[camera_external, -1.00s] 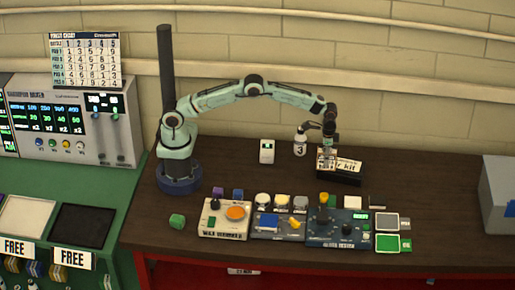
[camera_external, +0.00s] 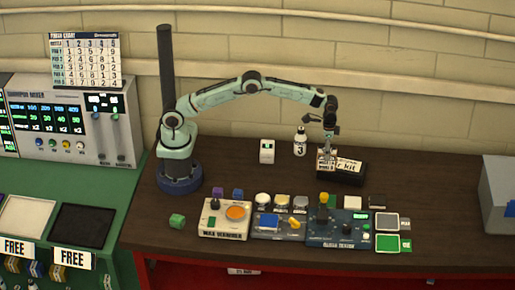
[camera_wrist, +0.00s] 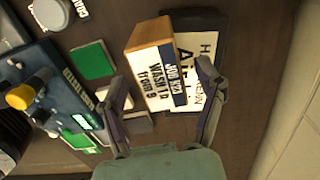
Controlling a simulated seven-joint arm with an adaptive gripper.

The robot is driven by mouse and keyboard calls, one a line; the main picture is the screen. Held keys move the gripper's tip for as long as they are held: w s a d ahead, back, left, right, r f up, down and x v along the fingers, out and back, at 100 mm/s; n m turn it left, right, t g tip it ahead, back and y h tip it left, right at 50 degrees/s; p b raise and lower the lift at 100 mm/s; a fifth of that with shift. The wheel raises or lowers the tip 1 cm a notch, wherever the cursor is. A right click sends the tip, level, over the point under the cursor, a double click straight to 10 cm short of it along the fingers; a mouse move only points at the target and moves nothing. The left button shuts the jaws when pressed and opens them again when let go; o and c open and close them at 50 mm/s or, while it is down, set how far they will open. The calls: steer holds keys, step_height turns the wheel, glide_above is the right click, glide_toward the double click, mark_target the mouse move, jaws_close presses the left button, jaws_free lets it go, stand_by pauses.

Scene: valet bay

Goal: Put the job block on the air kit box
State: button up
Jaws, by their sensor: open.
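The job block (camera_external: 326,160) is a small tan block with a white and blue printed label. In the wrist view, the job block (camera_wrist: 160,70) overlaps the left part of the black air kit box (camera_wrist: 212,22). In the outside view, the block is at the left end of the air kit box (camera_external: 347,177) and appears to rest on it. My gripper (camera_external: 328,146) is just above the block. In the wrist view, my gripper (camera_wrist: 162,82) is open, with its fingers apart on either side of the block's near end. The contact under the block is hidden.
A numbered white bottle (camera_external: 300,143) and a small white box (camera_external: 267,152) stand left of the kit. Control panels (camera_external: 338,228) and coloured pads (camera_external: 393,243) lie in front. The table to the right is clear up to a grey case (camera_external: 497,190).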

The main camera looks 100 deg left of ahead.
step_height(320, 180, up, 9)
steer(key=shift+f, duration=0.1)
steer(key=shift+s+r, duration=0.15)
steer(key=shift+r, duration=0.2)
steer(key=s+d+r, duration=0.2)
steer(key=s+r, duration=0.3)
steer(key=s, duration=0.4)
steer(key=s+d+r, duration=0.2)
steer(key=s+r, duration=0.3)
steer(key=s, duration=0.5)
steer(key=s+f, duration=0.3)
steer(key=s, duration=0.7)
steer(key=s+f+n, duration=0.1)
steer(key=s+f, duration=0.2)
steer(key=s, duration=0.7)
steer(key=shift+d+f+y, duration=0.15)
steer(key=shift+d+y, duration=0.05)
steer(key=shift+y, duration=0.2)
steer(key=shift+o, duration=0.5)
